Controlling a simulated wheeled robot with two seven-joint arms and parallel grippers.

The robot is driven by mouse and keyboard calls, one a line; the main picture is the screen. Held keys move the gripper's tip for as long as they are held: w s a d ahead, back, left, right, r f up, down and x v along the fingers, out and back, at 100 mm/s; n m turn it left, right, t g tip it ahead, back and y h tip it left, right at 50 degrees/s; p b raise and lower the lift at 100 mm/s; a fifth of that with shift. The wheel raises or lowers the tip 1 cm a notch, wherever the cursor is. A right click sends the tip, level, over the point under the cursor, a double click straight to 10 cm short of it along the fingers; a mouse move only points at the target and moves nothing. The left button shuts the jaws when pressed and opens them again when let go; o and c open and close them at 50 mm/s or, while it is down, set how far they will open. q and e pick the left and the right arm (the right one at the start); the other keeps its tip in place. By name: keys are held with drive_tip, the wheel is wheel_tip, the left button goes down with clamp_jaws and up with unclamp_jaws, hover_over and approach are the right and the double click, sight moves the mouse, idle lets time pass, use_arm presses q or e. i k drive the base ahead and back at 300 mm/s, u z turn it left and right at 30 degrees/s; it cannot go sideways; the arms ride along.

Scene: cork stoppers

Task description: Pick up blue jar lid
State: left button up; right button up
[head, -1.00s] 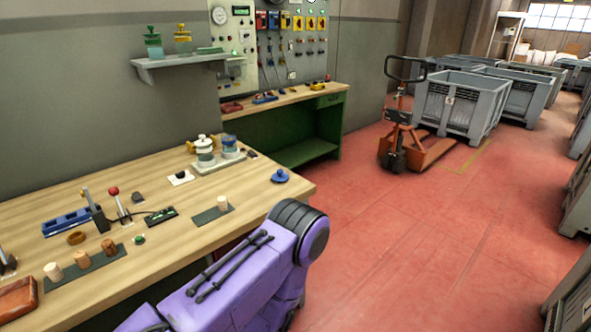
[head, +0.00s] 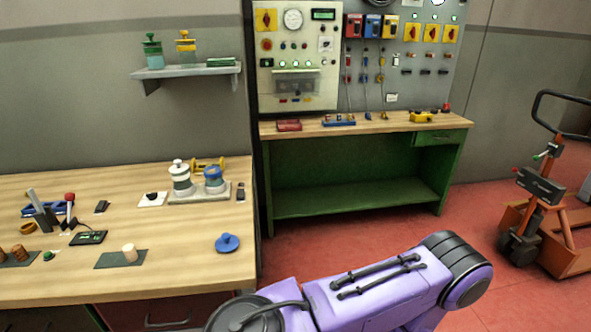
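The blue jar lid (head: 228,243) lies on the wooden workbench (head: 190,268) near its right front corner, with its round knob up. Nothing touches it. A purple arm of mine (head: 375,290) reaches across the bottom of the head view, to the right of and below the lid. Its gripper is not visible. My other gripper is not visible either.
Two jars stand on a grey tray (head: 200,197) behind the lid: a white-lidded one (head: 180,176) and a blue-topped one (head: 214,178). A cork stopper (head: 129,253) stands on a dark mat (head: 108,260) to the left. Bench between is clear.

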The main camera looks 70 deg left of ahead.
sight(227, 243)
drive_tip(key=i, duration=1.1)
drive_tip(key=u, duration=2.3)
